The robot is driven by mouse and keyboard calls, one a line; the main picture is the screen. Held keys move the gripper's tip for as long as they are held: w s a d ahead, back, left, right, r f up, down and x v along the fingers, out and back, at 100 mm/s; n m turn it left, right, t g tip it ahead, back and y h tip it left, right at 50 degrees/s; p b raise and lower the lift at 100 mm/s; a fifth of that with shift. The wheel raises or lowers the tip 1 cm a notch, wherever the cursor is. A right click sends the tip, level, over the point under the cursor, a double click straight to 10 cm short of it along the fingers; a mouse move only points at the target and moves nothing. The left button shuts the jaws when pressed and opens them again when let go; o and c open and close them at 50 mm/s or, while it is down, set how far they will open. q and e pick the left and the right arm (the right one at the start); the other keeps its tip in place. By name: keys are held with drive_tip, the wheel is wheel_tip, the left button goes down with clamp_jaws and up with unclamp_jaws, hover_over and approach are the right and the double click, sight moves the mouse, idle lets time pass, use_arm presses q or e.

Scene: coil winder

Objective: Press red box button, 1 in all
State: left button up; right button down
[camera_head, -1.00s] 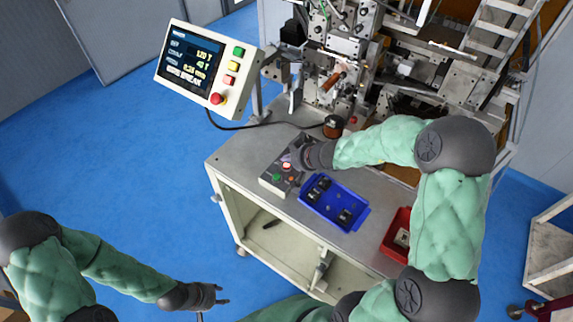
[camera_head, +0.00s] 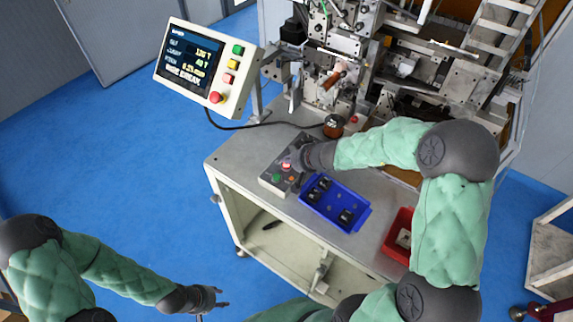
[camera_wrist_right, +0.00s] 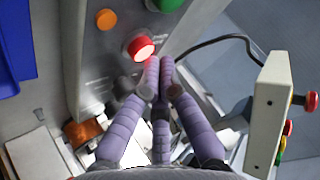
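The grey control box (camera_head: 268,174) stands on the machine's table. Its red button (camera_wrist_right: 140,47) is lit in the right wrist view, and it also shows in the head view (camera_head: 286,166). A green button (camera_wrist_right: 165,4) and an orange button (camera_wrist_right: 106,19) are on the same face. My right gripper (camera_wrist_right: 160,62) has its fingers drawn together with nothing between them. Its tips are right beside the red button, with a red glow on them; I cannot tell whether they touch it. My left gripper (camera_head: 226,297) is open and empty over the floor, far from the box.
A blue tray (camera_head: 354,224) with black parts sits beside the box, and a red bin (camera_head: 389,244) is farther right. A screen panel (camera_head: 192,66) with its own red knob stands at the left. The winding machine (camera_head: 340,50) fills the back.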

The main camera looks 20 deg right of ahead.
sight(288, 167)
drive_tip(key=shift+f+b, duration=0.4)
drive_tip(key=shift+b, duration=0.2)
idle(0.6)
drive_tip(key=shift+r, duration=0.2)
drive_tip(key=shift+r+p, duration=0.5)
drive_tip(key=shift+r, duration=0.15)
drive_tip(key=shift+r+p, duration=1.9)
drive_tip(key=shift+r, duration=0.6)
drive_tip(key=shift+s+f, duration=0.1)
